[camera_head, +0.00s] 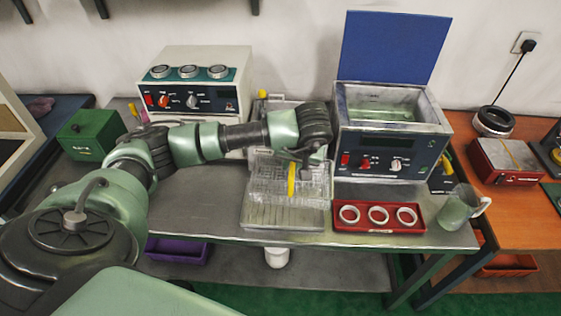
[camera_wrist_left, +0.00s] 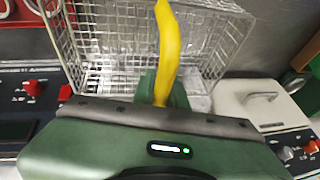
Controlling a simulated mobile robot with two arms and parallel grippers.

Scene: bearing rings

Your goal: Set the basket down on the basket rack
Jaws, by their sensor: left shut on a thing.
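The wire basket (camera_head: 265,175) has a tall yellow handle (camera_head: 291,181). My left gripper (camera_head: 305,160) is shut on this handle; the handle also shows between the fingers in the left wrist view (camera_wrist_left: 167,45). The basket's mesh (camera_wrist_left: 110,35) fills the top of that view and looks empty. The basket is roughly upright over the back part of a ribbed metal rack (camera_head: 283,217) on the bench. I cannot tell whether its bottom touches the rack. My right gripper is not in view.
A cleaner tank (camera_head: 388,145) with its blue lid up stands right of the basket. A red tray (camera_head: 372,226) with three rings lies in front of it, and a glass mug (camera_head: 459,208) stands beside. A white device (camera_head: 196,75) stands behind my left arm.

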